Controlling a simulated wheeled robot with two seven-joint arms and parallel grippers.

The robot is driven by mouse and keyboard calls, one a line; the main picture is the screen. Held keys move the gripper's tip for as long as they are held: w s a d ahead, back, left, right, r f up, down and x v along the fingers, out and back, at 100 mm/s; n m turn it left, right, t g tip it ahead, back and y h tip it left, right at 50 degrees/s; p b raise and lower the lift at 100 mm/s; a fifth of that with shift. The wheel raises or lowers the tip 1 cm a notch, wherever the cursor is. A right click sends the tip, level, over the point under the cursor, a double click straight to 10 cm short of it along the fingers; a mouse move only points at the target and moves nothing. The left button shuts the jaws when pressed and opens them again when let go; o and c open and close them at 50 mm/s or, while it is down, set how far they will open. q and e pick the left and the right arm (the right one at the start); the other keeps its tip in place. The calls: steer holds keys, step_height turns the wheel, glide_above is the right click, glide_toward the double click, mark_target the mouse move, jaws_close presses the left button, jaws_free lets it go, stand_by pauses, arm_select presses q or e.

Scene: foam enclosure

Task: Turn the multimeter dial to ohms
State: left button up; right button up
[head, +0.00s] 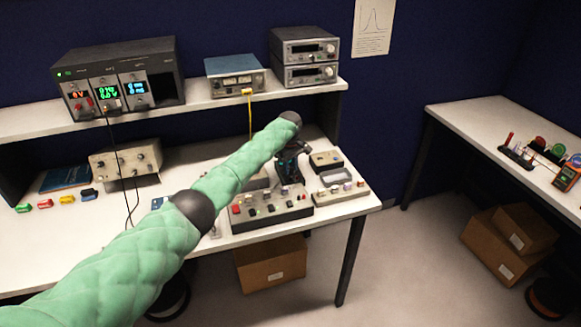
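An orange handheld meter (567,176), which looks like the multimeter, lies on the right-hand table at the picture's right edge. Its dial is too small to read. My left arm, in a green padded sleeve, reaches across the left bench. My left gripper (290,172) is dark and points down over the grey boxes at the bench's right end, far from the orange meter. Its fingers are too small and dark to tell whether they are open or touching anything. My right gripper is not in view.
A grey switch panel (270,212) and a small box (326,160) surround the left gripper. A yellow cable (250,118) hangs from the blue instrument (234,76) on the shelf. A floor gap separates the bench from the right table (470,122). Cardboard boxes (505,250) stand beneath it.

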arm_select(q)
steer(key=shift+c, duration=1.1)
steer(key=shift+m, duration=0.3)
steer(key=m+b, duration=0.1)
steer(key=m, duration=0.2)
steer(key=m+b, duration=0.1)
steer(key=m, duration=0.5)
steer(key=shift+w, duration=0.1)
steer(key=m+b, duration=0.1)
steer(key=m, duration=0.4)
steer(key=shift+d, duration=0.15)
steer(key=m, duration=0.2)
steer(key=shift+m, duration=0.3)
steer(key=shift+r+m+g+b, duration=0.1)
steer(key=shift+m+g+b, duration=0.2)
steer(key=shift+m, duration=0.2)
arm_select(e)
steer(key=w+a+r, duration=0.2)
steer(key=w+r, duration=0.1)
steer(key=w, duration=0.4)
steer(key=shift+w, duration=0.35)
